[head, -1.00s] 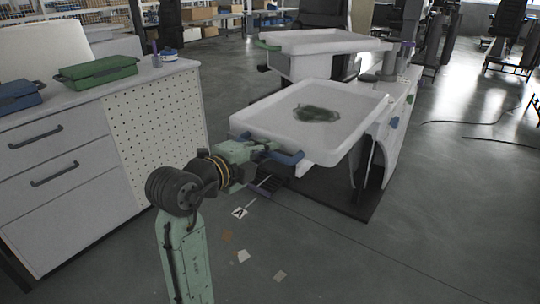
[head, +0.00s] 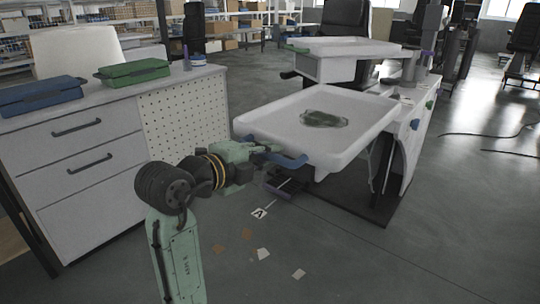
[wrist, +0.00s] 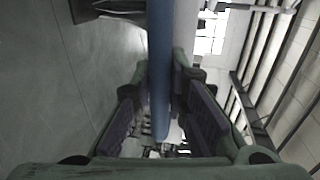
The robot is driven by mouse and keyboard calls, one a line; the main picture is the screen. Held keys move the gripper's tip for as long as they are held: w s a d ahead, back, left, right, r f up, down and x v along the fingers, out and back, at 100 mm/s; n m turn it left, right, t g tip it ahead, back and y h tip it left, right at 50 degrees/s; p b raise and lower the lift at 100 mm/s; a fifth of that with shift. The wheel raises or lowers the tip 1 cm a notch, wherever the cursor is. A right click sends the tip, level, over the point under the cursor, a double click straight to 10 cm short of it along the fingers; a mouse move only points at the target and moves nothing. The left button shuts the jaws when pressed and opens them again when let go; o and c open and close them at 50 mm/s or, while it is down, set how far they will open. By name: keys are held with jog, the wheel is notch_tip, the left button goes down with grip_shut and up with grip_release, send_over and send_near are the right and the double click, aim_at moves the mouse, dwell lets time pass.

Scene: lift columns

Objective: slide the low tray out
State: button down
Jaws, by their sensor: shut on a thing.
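The low tray (head: 375,107) is a wide white tray with a raised rim, on the lift column unit. It juts out toward me, below and in front of the upper tray (head: 345,47). A dark greenish see-through item (head: 325,119) lies in it. The low tray's blue handle (head: 291,161) is on its near left edge. My gripper (head: 268,151) is at this handle and shut on it. In the wrist view the blue handle (wrist: 160,60) runs upright between the two finger pads of my gripper (wrist: 162,115).
A white cabinet (head: 85,145) stands on the left with a blue case (head: 42,95) and a green case (head: 133,71) on top. A floor marker with a letter (head: 259,213) and scraps lie on the open floor in front. Cables (head: 490,137) lie at right.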

jog(key=shift+w+d, duration=0.1)
jog(key=c, duration=1.6)
grip_release()
jog(key=shift+o, duration=0.2)
jog(key=v, duration=1.2)
